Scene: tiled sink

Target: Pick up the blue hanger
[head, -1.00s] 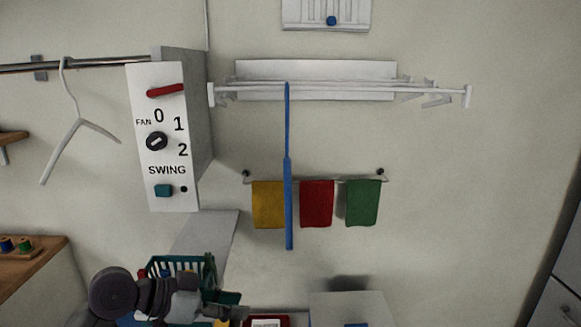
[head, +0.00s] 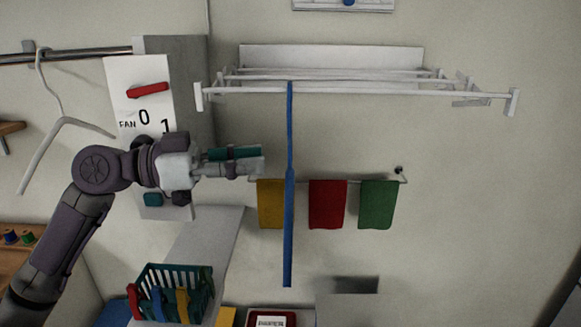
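The blue hanger (head: 289,200) hangs from the front bar of the white wall rack (head: 360,89). I see it nearly edge-on, as a thin upright hook and a thicker blue bar below. My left gripper (head: 258,160) comes in from the left and points right, its tips just left of the hanger's upper part, with a small gap in the picture. Its fingers show side-on, one teal and one grey, and I cannot tell how far apart they are. The hanger is not in its grasp. My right gripper is not in view.
Yellow (head: 271,204), red (head: 327,204) and green (head: 377,204) cloths hang on a rail behind the hanger. A fan switch box (head: 120,90) stands behind my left arm. A white hanger (head: 45,140) hangs at left. A green basket (head: 200,300) with pegs sits below.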

